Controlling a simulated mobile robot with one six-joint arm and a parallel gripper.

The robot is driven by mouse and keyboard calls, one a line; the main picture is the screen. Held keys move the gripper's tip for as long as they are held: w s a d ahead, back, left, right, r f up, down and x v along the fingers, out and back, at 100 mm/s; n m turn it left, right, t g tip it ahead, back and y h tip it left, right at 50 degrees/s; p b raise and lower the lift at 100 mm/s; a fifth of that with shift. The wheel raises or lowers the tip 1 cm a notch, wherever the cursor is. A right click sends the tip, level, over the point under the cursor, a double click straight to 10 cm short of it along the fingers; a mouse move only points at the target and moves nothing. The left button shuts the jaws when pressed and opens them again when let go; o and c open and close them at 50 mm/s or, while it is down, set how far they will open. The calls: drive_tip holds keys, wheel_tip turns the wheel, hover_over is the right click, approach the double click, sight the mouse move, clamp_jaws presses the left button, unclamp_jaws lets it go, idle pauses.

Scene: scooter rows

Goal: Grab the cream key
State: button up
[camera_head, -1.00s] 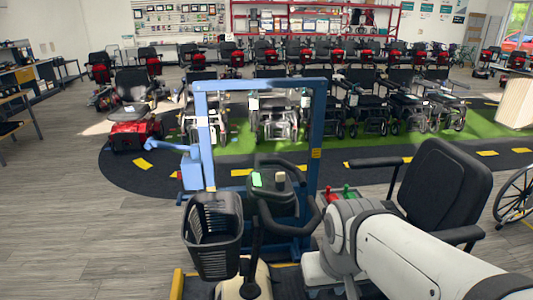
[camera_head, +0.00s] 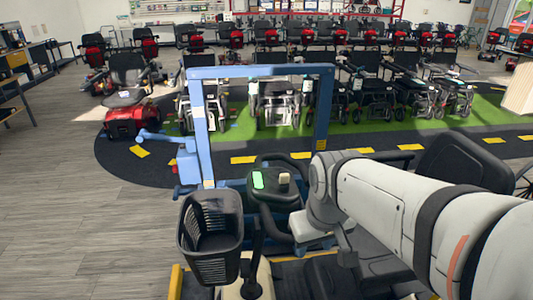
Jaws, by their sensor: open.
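The cream key (camera_head: 284,179) is a small pale block on the dark console of the scooter in front of me, just right of a lit green display (camera_head: 258,181). My white arm reaches in from the right. Its end, with my gripper (camera_head: 316,244), is just right of the console, lower in the picture than the key and apart from it. The fingers are small and partly hidden by my arm. Nothing shows held in the open jaws.
A black basket (camera_head: 210,240) hangs left of the scooter's steering column. A blue frame (camera_head: 262,72) stands behind the console. A black seat (camera_head: 462,165) is at the right, partly behind my arm. Rows of scooters and wheelchairs stand beyond on green and grey floor.

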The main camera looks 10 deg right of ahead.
drive_tip(key=w+r+n+g+p, duration=0.1)
drive_tip(key=w+r+n+p, duration=0.2)
drive_tip(key=w, duration=0.5)
drive_tip(key=w+r+n, duration=0.2)
drive_tip(key=w+n, duration=0.3)
drive_tip(key=w, duration=0.3)
drive_tip(key=n+g+p, duration=0.1)
drive_tip(key=n+p, duration=0.2)
drive_tip(key=n, duration=0.5)
hover_over(285, 174)
drive_tip(key=f, duration=0.2)
drive_tip(key=shift+s+f, duration=0.3)
drive_tip(key=shift+w+f, duration=0.2)
drive_tip(key=shift+f, duration=0.05)
drive_tip(key=f+p, duration=0.1)
drive_tip(key=f, duration=0.2)
drive_tip(key=f+p, duration=0.1)
drive_tip(key=f, duration=0.3)
drive_tip(key=shift+w+f, duration=0.2)
drive_tip(key=shift+f, duration=0.05)
drive_tip(key=shift+c, duration=0.4)
clamp_jaws()
